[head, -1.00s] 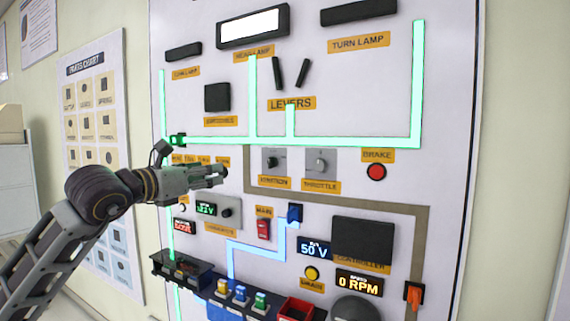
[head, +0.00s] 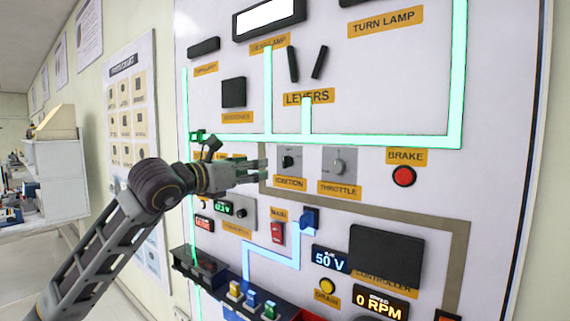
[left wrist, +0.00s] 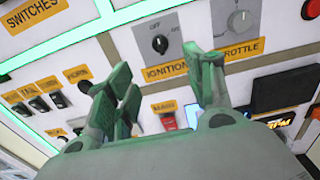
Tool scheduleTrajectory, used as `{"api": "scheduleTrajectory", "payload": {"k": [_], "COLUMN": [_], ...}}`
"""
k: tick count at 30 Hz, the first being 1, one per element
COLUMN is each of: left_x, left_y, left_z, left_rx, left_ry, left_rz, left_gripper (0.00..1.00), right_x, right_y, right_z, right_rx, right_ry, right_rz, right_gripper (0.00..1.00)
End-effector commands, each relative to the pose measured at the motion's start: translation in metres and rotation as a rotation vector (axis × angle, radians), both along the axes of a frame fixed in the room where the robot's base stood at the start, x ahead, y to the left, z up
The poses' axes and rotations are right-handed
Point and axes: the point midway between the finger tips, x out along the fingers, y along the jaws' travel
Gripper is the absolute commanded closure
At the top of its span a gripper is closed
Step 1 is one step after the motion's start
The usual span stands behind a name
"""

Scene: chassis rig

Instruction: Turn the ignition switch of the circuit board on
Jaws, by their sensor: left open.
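The ignition switch (head: 287,161) is a dark knob on a grey plate with an orange IGNITION label (head: 290,183) below it, on the white board. My left gripper (head: 262,170) is just left of the plate in the head view, fingers pointing right toward the knob. In the left wrist view the knob (left wrist: 160,45) shows in full above and between the spread fingers of my left gripper (left wrist: 160,90), not touched by them. The gripper is open with nothing between the fingers. My right gripper is not in view.
The throttle knob (head: 338,166) is right of the ignition, and the red brake button (head: 403,176) is further right. The red main switch (head: 278,233) is below. A row of small switches (left wrist: 38,104) sits at the left in the wrist view. A dark tray (head: 197,268) juts out below.

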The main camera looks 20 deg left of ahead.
Motion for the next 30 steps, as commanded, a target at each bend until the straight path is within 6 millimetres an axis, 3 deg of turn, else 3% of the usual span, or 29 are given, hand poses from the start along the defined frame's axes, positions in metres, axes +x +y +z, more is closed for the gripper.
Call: {"api": "scheduleTrajectory", "payload": {"k": [14,30], "left_x": [0.014,0.075], "left_y": [-0.005,-0.028], "left_z": [0.002,0.001], "left_rx": [-0.003,-0.003], "left_ry": [0.0,0.001], "left_rz": [-0.001,-0.002], "left_gripper": [0.47,0.47], "right_x": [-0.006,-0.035], "right_y": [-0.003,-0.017], "right_z": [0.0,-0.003], "right_rx": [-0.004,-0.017], "right_ry": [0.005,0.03], "right_rz": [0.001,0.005], "right_gripper": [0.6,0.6]}}
